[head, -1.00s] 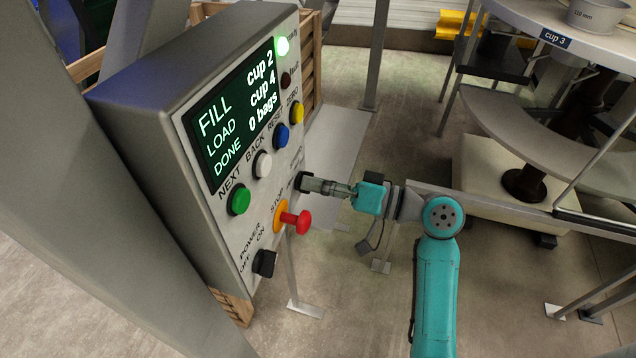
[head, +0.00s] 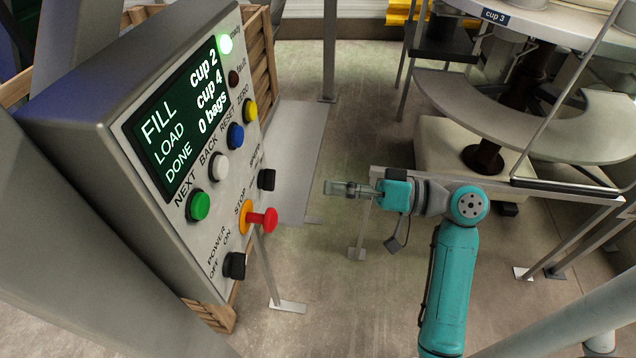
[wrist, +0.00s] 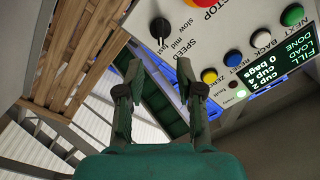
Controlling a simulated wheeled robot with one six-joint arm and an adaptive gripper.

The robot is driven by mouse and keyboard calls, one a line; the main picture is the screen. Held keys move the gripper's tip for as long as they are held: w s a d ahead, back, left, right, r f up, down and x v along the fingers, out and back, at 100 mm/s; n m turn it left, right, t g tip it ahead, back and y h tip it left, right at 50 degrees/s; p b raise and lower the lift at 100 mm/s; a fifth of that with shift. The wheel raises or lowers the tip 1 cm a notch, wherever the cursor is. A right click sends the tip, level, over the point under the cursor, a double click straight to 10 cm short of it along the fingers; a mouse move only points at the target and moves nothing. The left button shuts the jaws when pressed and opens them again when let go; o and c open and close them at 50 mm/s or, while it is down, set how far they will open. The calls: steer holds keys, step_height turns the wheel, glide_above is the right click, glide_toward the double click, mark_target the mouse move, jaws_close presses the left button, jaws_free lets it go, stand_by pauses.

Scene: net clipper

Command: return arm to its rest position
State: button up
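My gripper (head: 332,188) is at the end of my teal arm in the head view, pointing left toward the control panel (head: 222,262). A gap lies between it and the black speed knob (head: 267,179). In the wrist view my gripper (wrist: 159,66) has its two fingers spread apart with nothing between them. The speed knob (wrist: 160,28) also shows there, beyond the fingertips, with its slow and mid marks. My arm is bent, with its forearm rising from the bottom of the head view.
The panel's red stop button (head: 264,220), power knob (head: 234,265) and green button (head: 199,206) face my arm. A round machine table (head: 560,48) and metal frame (head: 520,194) stand close at right. Wooden crating (head: 262,60) is behind the panel. Open floor lies below the gripper.

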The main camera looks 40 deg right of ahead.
steer(key=shift+s+d, duration=0.4)
steer(key=shift+f, duration=0.1)
stand_by(0.3)
steer(key=a+f+m+t+h, duration=0.1)
steer(key=a+f+m+h, duration=0.15)
steer(key=f, duration=0.35)
steer(key=a+f+m+t+h, duration=0.1)
steer(key=a+f+m+h, duration=0.1)
steer(key=f+m+h, duration=0.3)
steer(key=s+a+f+h, duration=0.35)
steer(key=s+f, duration=0.35)
steer(key=f, duration=0.3)
steer(key=s+f+n+g+h, duration=0.1)
steer(key=s+f+n+h, duration=0.15)
steer(key=s, duration=0.75)
steer(key=s+a+r+n+t, duration=0.1)
steer(key=s+r+n, duration=0.4)
steer(key=s, duration=0.5)
steer(key=shift+s+a+r+y, duration=0.35)
steer(key=shift+a+r, duration=0.2)
steer(key=shift+r, duration=0.35)
